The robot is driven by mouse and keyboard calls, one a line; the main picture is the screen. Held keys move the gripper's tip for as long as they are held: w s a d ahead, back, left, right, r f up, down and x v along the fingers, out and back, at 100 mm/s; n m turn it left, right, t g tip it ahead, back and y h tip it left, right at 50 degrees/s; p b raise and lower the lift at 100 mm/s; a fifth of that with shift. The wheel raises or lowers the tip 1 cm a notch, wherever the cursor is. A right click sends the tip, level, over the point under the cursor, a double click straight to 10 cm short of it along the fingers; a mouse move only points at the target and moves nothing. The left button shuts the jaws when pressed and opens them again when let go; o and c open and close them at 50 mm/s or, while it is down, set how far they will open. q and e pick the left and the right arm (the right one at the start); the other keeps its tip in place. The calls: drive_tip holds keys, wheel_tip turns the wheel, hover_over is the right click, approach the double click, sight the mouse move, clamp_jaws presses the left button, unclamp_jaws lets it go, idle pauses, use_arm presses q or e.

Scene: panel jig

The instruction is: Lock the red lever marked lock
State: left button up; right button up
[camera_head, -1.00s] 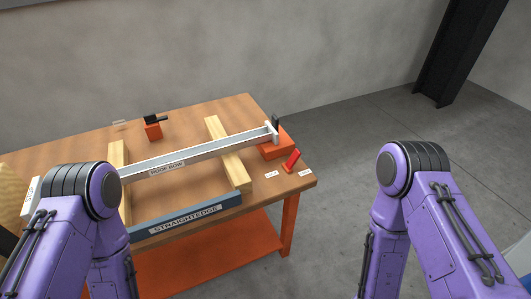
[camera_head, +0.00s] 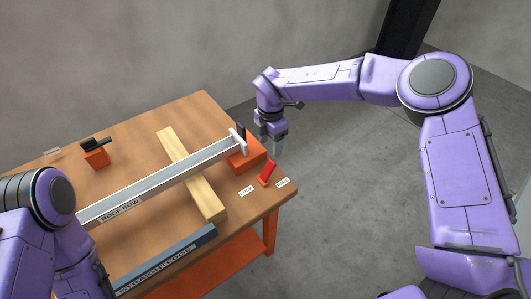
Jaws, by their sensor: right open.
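The red lever (camera_head: 266,173) stands tilted up to the right at the front right corner of the table, beside an orange clamp block (camera_head: 247,156). A small white label reading LOCK (camera_head: 246,191) lies to its left, and a second label (camera_head: 282,183) lies to its right, its text too small to read surely. My right gripper (camera_head: 276,147) points down just above and behind the lever, open and apart from it as far as I can see. My left arm shows at the lower left, its gripper out of view.
A grey bar marked ROOF BOW (camera_head: 160,181) crosses a wooden batten (camera_head: 190,172) and ends at the orange block. A blue straightedge (camera_head: 168,262) lies along the front edge. A second orange clamp (camera_head: 96,155) stands at the back left. Free floor lies right of the table (camera_head: 205,108).

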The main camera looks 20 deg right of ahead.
sight(271, 163)
drive_tip(key=shift+s+f+p, duration=0.15)
drive_tip(key=shift+f+p, duration=0.1)
drive_tip(key=shift+f, duration=0.3)
drive_tip(key=shift+s+f+p, duration=0.15)
drive_tip(key=shift+f+p, duration=0.1)
drive_tip(key=shift+f, duration=0.3)
drive_tip(key=f, duration=0.1)
drive_tip(key=s+f+p, duration=0.1)
drive_tip(key=s+f, duration=0.1)
drive_tip(key=f, duration=0.1)
drive_tip(key=shift+s, duration=0.25)
drive_tip(key=f, duration=0.1)
drive_tip(key=w+f, duration=0.2)
drive_tip(key=f, duration=0.1)
drive_tip(key=shift+p, duration=0.4)
drive_tip(key=shift+s+r, duration=0.4)
drive_tip(key=c, duration=0.9)
use_arm(q)
drive_tip(key=r, duration=0.1)
drive_tip(key=s+r, duration=0.1)
drive_tip(key=r, duration=0.1)
drive_tip(key=shift+s, duration=0.3)
use_arm(e)
drive_tip(key=shift+f, duration=0.1)
clamp_jaws()
